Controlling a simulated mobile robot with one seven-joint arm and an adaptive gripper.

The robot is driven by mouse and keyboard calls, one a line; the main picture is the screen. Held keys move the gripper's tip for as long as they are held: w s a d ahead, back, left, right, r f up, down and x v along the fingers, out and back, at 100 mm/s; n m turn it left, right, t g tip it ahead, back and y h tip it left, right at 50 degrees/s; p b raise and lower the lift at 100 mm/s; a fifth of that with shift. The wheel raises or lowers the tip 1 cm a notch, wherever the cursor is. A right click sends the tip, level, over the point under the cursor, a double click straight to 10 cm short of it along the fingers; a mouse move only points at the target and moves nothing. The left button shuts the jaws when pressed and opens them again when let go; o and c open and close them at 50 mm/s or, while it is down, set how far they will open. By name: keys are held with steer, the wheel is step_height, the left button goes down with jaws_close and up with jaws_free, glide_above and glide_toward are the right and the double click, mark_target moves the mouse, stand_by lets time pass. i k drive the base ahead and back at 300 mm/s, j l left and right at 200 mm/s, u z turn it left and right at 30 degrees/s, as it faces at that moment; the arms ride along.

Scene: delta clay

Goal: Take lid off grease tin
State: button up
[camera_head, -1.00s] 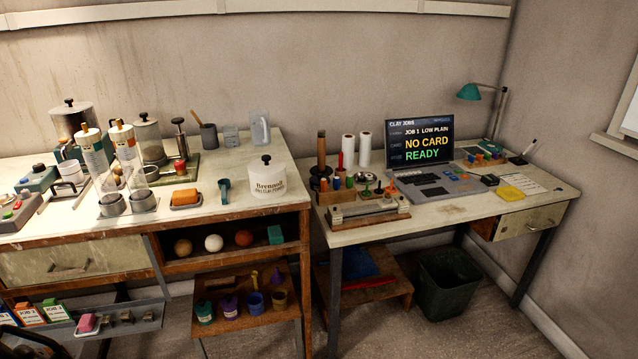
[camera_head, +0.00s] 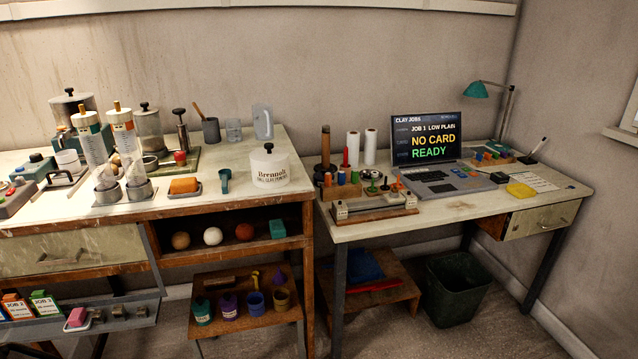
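A white tin (camera_head: 269,175) with a black knob on its lid stands at the front right corner of the left bench. Its label reads roughly "Brennolt"; the smaller line below is too blurred to read, so I cannot be sure that it is the grease tin. The lid is on it. My gripper is not in view.
The left bench (camera_head: 240,150) also holds a teal scoop (camera_head: 225,181), an orange block on a dish (camera_head: 184,186), a clear jug (camera_head: 263,122) and tall cylinders. A desk (camera_head: 450,215) with a laptop (camera_head: 428,138) stands to the right, a bin (camera_head: 455,288) below it.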

mark_target(318, 175)
steer(key=i+l+u, duration=0.15)
steer(key=u, duration=0.35)
steer(key=i+l+u, duration=0.15)
steer(key=u, duration=0.35)
steer(key=i+l+u, duration=0.25)
steer(key=l, duration=0.35)
steer(key=l+u, duration=0.2)
steer(key=l, duration=0.4)
steer(key=i+l, duration=0.1)
steer(key=l, duration=0.55)
steer(key=l+u, duration=0.15)
steer(key=l, duration=0.45)
steer(key=i+l, duration=0.1)
steer(key=l, duration=0.2)
steer(key=i+l, duration=0.1)
steer(key=l, duration=0.2)
steer(key=i+l, duration=0.1)
steer(key=l, duration=0.2)
steer(key=i+l, duration=0.15)
steer(key=i, duration=0.2)
